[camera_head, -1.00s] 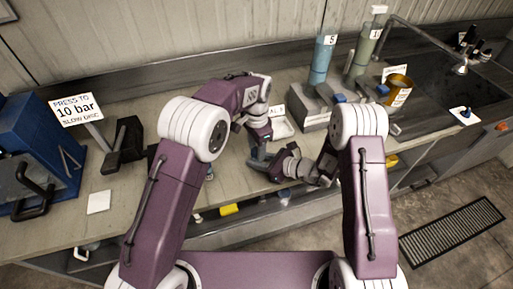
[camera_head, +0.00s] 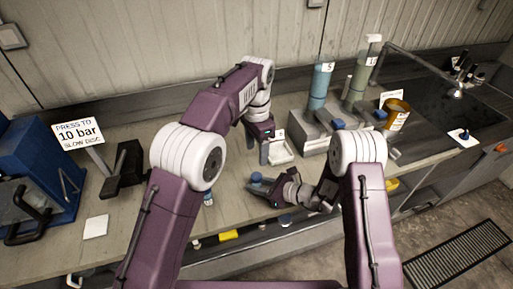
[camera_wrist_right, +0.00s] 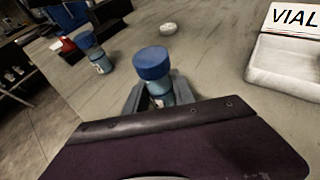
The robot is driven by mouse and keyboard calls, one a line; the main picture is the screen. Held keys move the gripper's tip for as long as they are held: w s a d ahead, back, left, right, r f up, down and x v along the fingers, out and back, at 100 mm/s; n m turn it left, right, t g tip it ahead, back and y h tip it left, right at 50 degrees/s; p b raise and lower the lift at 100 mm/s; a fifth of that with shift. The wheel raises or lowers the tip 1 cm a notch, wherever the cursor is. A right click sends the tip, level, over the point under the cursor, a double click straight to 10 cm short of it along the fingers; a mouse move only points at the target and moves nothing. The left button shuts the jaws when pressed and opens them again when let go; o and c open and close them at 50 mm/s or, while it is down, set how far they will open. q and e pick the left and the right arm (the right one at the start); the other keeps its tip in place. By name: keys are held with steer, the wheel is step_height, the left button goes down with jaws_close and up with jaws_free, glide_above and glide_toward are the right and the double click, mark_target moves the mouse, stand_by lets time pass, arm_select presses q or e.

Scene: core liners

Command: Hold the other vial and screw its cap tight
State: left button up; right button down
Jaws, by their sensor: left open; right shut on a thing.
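My right gripper (camera_head: 262,186) is shut on a vial, low over the bench's front part. In the right wrist view this vial (camera_wrist_right: 160,98) stands upright between the fingers with a blue cap (camera_wrist_right: 152,63) on top. I cannot tell how tight the cap sits. My left gripper (camera_head: 265,152) is open and empty, above and behind the held vial, apart from it. A second blue-capped vial (camera_head: 208,198) stands near the bench's front edge, left of my right gripper. It also shows in the right wrist view (camera_wrist_right: 99,60).
A white tray (camera_head: 289,157), with a VIAL sign in the wrist view, lies behind the grippers. A grey rack (camera_head: 310,137) with tall cylinders stands behind right. The blue press (camera_head: 50,165) is at far left. A small round white item (camera_wrist_right: 168,29) lies beyond the held vial.

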arm_select(q)
steer(key=shift+r, duration=0.4)
arm_select(e)
steer(key=c, duration=1)
jaws_free()
steer(key=shift+o, duration=0.2)
steer(key=b+v, duration=0.1)
steer(key=v, duration=0.7)
steer(key=shift+w+f, duration=0.1)
steer(key=shift+s+d+r, duration=0.25)
steer(key=shift+s+d, duration=0.1)
steer(key=shift+d, duration=0.1)
arm_select(q)
steer(key=shift+f, duration=0.6)
steer(key=shift+a, duration=0.1)
